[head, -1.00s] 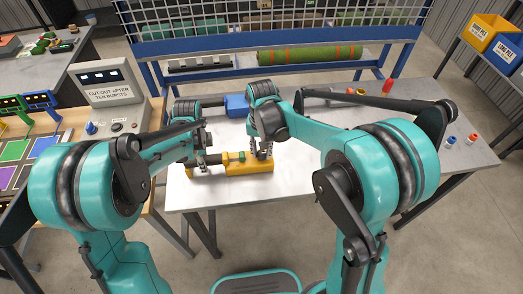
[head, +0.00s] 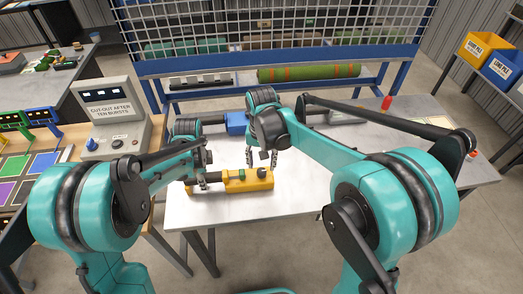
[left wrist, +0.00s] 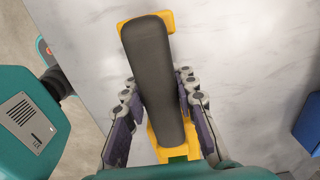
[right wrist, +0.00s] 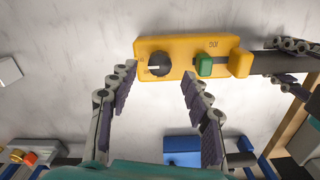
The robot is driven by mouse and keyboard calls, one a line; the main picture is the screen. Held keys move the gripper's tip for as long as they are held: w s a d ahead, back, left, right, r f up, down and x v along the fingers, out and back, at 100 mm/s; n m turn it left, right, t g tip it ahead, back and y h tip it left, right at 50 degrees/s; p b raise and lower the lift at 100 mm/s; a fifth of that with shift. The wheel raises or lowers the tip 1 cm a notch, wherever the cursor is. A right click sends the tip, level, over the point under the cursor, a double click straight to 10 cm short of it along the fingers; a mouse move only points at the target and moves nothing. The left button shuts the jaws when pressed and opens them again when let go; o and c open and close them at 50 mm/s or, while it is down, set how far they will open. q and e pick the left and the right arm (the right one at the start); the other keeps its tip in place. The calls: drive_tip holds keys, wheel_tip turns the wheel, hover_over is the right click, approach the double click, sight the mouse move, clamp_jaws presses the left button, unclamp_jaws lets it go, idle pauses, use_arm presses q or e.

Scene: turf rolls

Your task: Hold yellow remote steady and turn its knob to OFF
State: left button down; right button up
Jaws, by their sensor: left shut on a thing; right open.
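The yellow remote (head: 232,187) lies on the grey table. It has a black knob (right wrist: 159,64) at one end, a green switch (right wrist: 204,65), a raised yellow block (right wrist: 240,62) and a dark handle (left wrist: 152,60). My left gripper (left wrist: 155,85) is shut around the handle, a finger on each side; it also shows in the head view (head: 201,183). My right gripper (right wrist: 159,74) is open; in the head view (head: 262,158) its fingers are just behind and above the knob, apparently clear of it. A pale mark on the knob points left in the right wrist view; the lettering beside it is unreadable.
A blue block (head: 236,122) stands behind the remote. A green roll with orange bands (head: 309,73) lies on the rack behind the table. A grey control box (head: 108,112) stands on the left bench. The table in front of the remote is clear.

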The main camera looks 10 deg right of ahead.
sight(261, 171)
wheel_tip(261, 171, up, 8)
drive_tip(key=shift+r, duration=0.15)
idle(0.3)
use_arm(q)
drive_tip(key=c, duration=1.1)
unclamp_jaws()
